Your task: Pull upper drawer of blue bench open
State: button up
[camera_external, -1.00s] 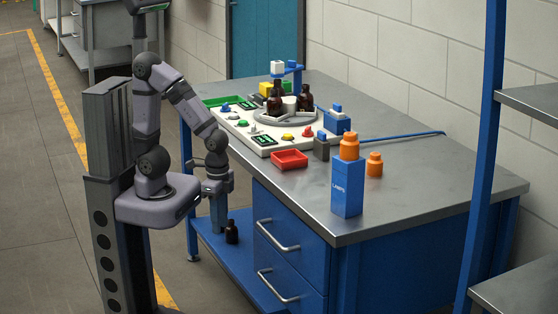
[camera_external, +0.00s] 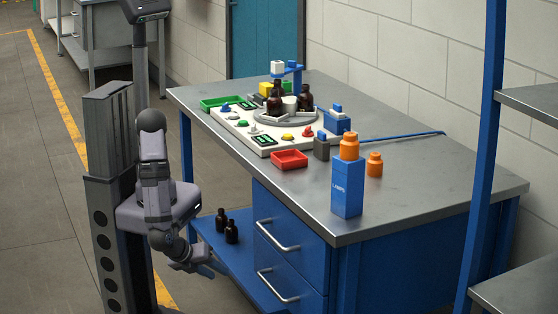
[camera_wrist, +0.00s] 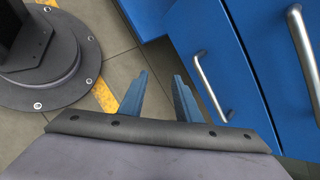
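The blue bench's upper drawer (camera_external: 292,224) is shut, its front level with the lower drawer (camera_external: 290,277). Its silver bar handle (camera_external: 277,236) is bare. My gripper (camera_external: 209,268) is low, left of the drawer fronts and apart from both handles. In the wrist view my gripper (camera_wrist: 161,77) has its two fingers spread with nothing between them. Two drawer handles show right of the fingers there. The nearer-looking one (camera_wrist: 305,52) at the right edge seems to be the upper drawer's, the other (camera_wrist: 211,88) the lower's.
The bench top (camera_external: 420,190) carries a red tray (camera_external: 289,159), a blue box (camera_external: 347,190) and orange-capped containers. Floor in front of the drawers is clear. My round base plate shows in the wrist view.

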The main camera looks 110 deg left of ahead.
jog(key=w+d+r+n+t+y, duration=0.15)
jog(key=w+r+t, duration=0.25)
jog(key=w+r, duration=0.4)
jog(key=n+t+y, duration=0.1)
jog(key=n+t, duration=0.2)
jog(key=n, duration=0.2)
send_near(272, 235)
jog(key=w+a+f, duration=0.1)
jog(key=w+a, duration=0.1)
jog(key=shift+d+f, duration=0.15)
jog(key=shift+f, duration=0.1)
jog(key=shift+b+x, duration=0.35)
jog(key=shift+x, duration=3.35)
jog(key=shift+c, duration=0.2)
grip_shut()
